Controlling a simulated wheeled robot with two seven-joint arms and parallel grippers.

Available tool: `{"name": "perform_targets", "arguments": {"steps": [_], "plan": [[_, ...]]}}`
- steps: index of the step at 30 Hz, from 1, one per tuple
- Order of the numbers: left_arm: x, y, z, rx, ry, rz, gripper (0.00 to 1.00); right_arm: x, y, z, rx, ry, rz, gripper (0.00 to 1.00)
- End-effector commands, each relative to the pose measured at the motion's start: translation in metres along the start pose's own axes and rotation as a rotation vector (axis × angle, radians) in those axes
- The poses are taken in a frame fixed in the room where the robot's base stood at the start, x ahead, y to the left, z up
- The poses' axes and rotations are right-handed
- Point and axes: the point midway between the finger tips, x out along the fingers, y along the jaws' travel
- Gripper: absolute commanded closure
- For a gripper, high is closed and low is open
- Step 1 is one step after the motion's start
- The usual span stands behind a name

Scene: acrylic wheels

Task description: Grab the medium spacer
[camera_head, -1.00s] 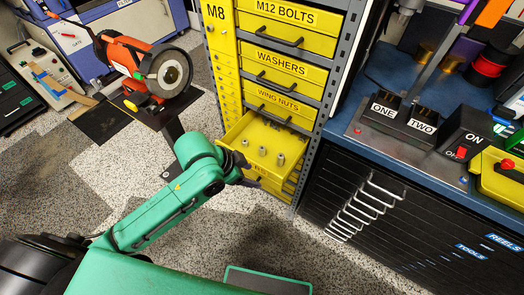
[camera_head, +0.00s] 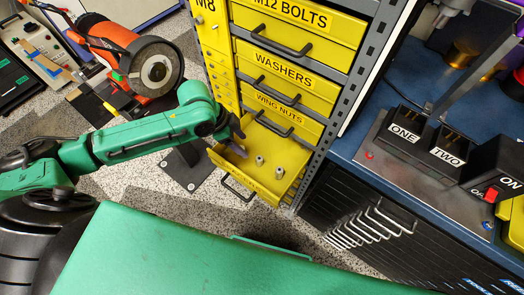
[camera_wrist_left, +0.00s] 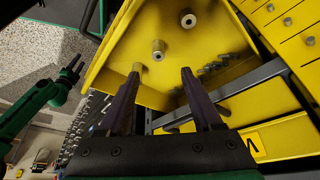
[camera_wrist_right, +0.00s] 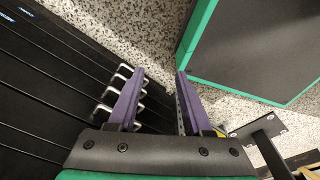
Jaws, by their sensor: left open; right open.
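An open yellow drawer (camera_head: 268,143) holds small grey spacers standing upright in a row. In the head view I see a middle spacer (camera_head: 259,160) and a right spacer (camera_head: 279,172); the other is hidden by my gripper. The left wrist view shows three spacers: far (camera_wrist_left: 188,20), middle (camera_wrist_left: 158,50) and near (camera_wrist_left: 138,68). Their sizes are hard to compare, so I cannot tell which is medium. My left gripper (camera_wrist_left: 161,72) is open and empty over the drawer, one fingertip overlapping the near spacer in view. My right gripper (camera_wrist_right: 160,72) is open and empty, away from the drawer.
Closed drawers labelled washers (camera_head: 285,70) and wing nuts (camera_head: 280,103) are above the open one. An orange machine (camera_head: 120,50) stands at the left.

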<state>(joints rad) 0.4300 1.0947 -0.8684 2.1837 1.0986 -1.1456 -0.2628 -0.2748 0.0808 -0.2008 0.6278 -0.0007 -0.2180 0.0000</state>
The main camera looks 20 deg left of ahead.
Motion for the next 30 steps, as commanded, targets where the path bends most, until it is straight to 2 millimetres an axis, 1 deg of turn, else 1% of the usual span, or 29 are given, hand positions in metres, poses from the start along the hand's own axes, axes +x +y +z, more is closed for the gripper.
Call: {"name": "perform_targets", "arguments": {"steps": [1, 3, 6, 7, 11, 15, 18, 21, 25, 26, 27, 29, 30], "plan": [[0.015, 0.001, -0.001, -0.002, 0.002, 0.005, 0.33, 0.001, -0.002, 0.010, 0.000, -0.015, -0.003, 0.50], [0.035, 0.001, -0.001, -0.002, 0.002, 0.005, 0.33, 0.001, -0.005, 0.024, 0.001, -0.037, -0.006, 0.50], [0.058, 0.001, -0.001, -0.001, 0.001, 0.003, 0.33, 0.001, -0.007, 0.038, 0.001, -0.060, -0.009, 0.50], [0.062, 0.000, -0.001, -0.002, 0.001, 0.002, 0.33, 0.001, -0.007, 0.040, 0.001, -0.063, -0.010, 0.50], [0.078, 0.000, -0.003, 0.000, 0.001, 0.001, 0.33, 0.001, -0.006, 0.034, 0.001, -0.054, -0.008, 0.50], [0.103, -0.001, -0.009, 0.000, 0.001, 0.002, 0.33, 0.000, -0.004, 0.018, 0.001, -0.028, -0.006, 0.50], [0.120, -0.002, -0.008, -0.001, 0.000, 0.001, 0.33, 0.002, -0.004, 0.016, 0.001, -0.023, -0.006, 0.50], [0.125, -0.002, -0.008, 0.001, 0.000, 0.000, 0.33, 0.002, -0.004, 0.017, 0.002, -0.025, -0.006, 0.50], [0.124, -0.002, -0.007, 0.001, 0.000, 0.000, 0.33, 0.002, -0.004, 0.018, 0.002, -0.027, -0.006, 0.50], [0.124, -0.002, -0.007, 0.001, 0.000, 0.000, 0.41, 0.002, -0.004, 0.019, 0.002, -0.027, -0.006, 0.50], [0.124, -0.002, -0.007, 0.001, 0.000, 0.000, 0.56, 0.002, -0.004, 0.019, 0.002, -0.029, -0.006, 0.50], [0.124, -0.002, -0.007, 0.001, 0.000, 0.000, 0.79, 0.002, -0.005, 0.021, 0.002, -0.031, -0.006, 0.50], [0.124, -0.002, -0.007, 0.000, 0.000, 0.000, 0.95, 0.002, -0.005, 0.021, 0.003, -0.032, -0.006, 0.50]]}}
